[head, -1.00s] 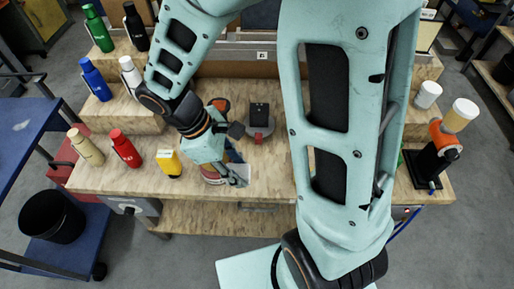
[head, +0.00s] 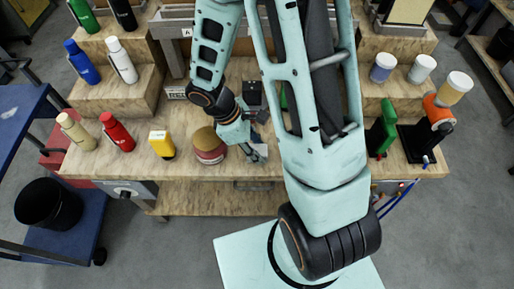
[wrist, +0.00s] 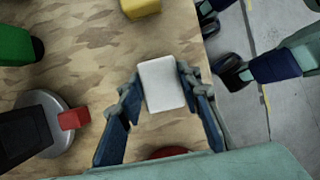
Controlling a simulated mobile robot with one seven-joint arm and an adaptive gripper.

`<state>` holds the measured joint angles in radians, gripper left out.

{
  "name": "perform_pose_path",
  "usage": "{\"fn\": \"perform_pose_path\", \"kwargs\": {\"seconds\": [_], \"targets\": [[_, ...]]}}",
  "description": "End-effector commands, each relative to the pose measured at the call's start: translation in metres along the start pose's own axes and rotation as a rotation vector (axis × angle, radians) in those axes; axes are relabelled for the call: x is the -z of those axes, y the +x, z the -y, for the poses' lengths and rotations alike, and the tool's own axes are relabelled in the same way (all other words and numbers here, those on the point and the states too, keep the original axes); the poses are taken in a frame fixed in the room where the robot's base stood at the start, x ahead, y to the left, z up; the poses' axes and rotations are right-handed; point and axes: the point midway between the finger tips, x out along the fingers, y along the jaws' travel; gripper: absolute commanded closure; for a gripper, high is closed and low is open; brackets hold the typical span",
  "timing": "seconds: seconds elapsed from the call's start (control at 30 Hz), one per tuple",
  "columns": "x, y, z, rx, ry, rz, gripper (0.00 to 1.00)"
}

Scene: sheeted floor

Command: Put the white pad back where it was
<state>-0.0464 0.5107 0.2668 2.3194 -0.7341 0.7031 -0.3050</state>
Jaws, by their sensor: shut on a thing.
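My gripper (head: 256,154) is low over the front part of the wooden workbench, near its front edge. In the wrist view, its two blue-grey fingers (wrist: 161,98) are shut on a pale white pad (wrist: 162,82), one finger along each side. The pad looks flat, like a rounded rectangle. In the head view the pad is mostly hidden by the gripper. I cannot tell whether it touches the bench top.
A red jar with a tan lid (head: 209,145) stands just left of my gripper. A yellow item (head: 161,144) and a red bottle (head: 117,132) stand further left. The wrist view shows a black device on a grey round base (wrist: 57,108) and another yellow object (wrist: 140,7).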

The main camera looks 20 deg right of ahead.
Motion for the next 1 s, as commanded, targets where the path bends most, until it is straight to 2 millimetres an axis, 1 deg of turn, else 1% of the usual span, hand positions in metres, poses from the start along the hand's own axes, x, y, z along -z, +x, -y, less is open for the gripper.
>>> {"fn": "perform_pose_path", "kwargs": {"seconds": [0.2,0.23,0.37,0.4,0.67,0.77,0.87,1.0], "targets": [[0.001,0.001,0.0,-0.001,0.0,0.0,0.88],[0.001,0.002,0.0,-0.001,0.0,0.0,0.67],[0.0,0.001,0.0,0.0,0.0,0.0,0.53],[0.0,0.001,0.0,0.0,0.0,0.0,0.51],[0.0,0.0,0.0,0.0,0.0,0.0,0.51],[0.0,-0.006,-0.001,-0.003,0.0,-0.002,0.51],[0.0,-0.021,-0.002,-0.005,0.001,-0.002,0.51],[0.0,-0.052,-0.002,-0.007,0.002,-0.003,0.51]]}}
